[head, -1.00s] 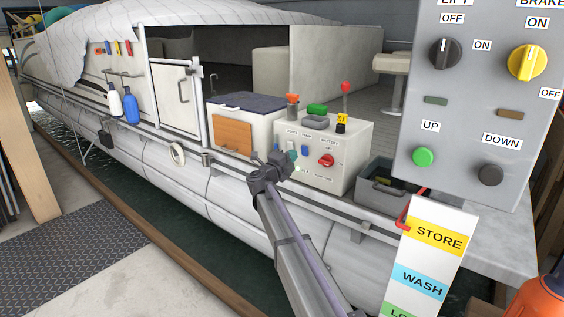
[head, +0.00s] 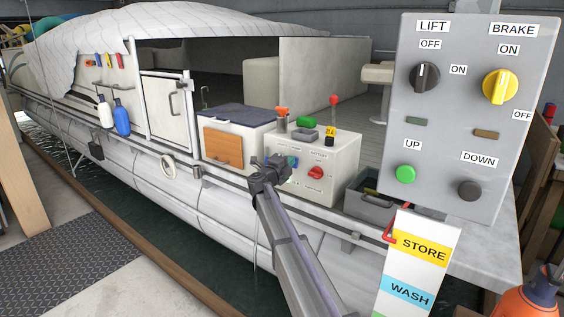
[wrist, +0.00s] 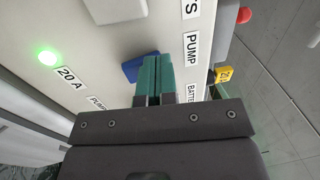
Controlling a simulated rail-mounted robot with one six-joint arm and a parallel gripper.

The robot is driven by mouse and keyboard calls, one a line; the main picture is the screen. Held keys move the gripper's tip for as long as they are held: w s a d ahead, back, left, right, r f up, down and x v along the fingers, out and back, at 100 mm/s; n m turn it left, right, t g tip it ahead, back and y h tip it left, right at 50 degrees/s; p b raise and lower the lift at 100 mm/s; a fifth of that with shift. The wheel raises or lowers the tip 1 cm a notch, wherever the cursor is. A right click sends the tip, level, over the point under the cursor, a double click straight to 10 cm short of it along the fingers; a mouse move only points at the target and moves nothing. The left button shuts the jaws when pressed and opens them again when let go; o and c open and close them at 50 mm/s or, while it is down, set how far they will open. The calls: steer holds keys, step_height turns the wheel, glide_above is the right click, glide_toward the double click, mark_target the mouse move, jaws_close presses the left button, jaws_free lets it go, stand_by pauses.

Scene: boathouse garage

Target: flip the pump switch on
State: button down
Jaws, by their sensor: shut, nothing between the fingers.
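The white control box (head: 340,160) stands on the boat's side deck, with a red knob (head: 316,172) on its front. In the wrist view its panel fills most of the picture, with a PUMP label (wrist: 191,48) above a blue rocker switch (wrist: 133,66). My gripper (wrist: 155,78) is shut and empty. Its teal fingertips are right at the blue switch and cover part of it; I cannot tell whether they touch it. A green lamp (wrist: 47,57) glows near the 20 A label. In the head view my gripper (head: 280,163) hides the box's left front.
A grey panel (head: 450,130) with LIFT and BRAKE knobs stands at the right. A white cooler (head: 265,130) is left of the box, and a grey bin (head: 367,208) is right of it. A STORE/WASH sign (head: 430,229) stands in front. Open water lies below the boat.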

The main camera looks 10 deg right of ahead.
steer(key=shift+s+a+r, duration=0.2)
steer(key=shift+s+a, duration=0.05)
steer(key=shift+s, duration=0.2)
steer(key=s+a+r+p, duration=0.2)
steer(key=s+a, duration=0.6)
steer(key=a, duration=0.1)
steer(key=shift+s+a+r+p, duration=0.15)
steer(key=shift+s+a+p, duration=0.05)
steer(key=shift+s+p, duration=0.2)
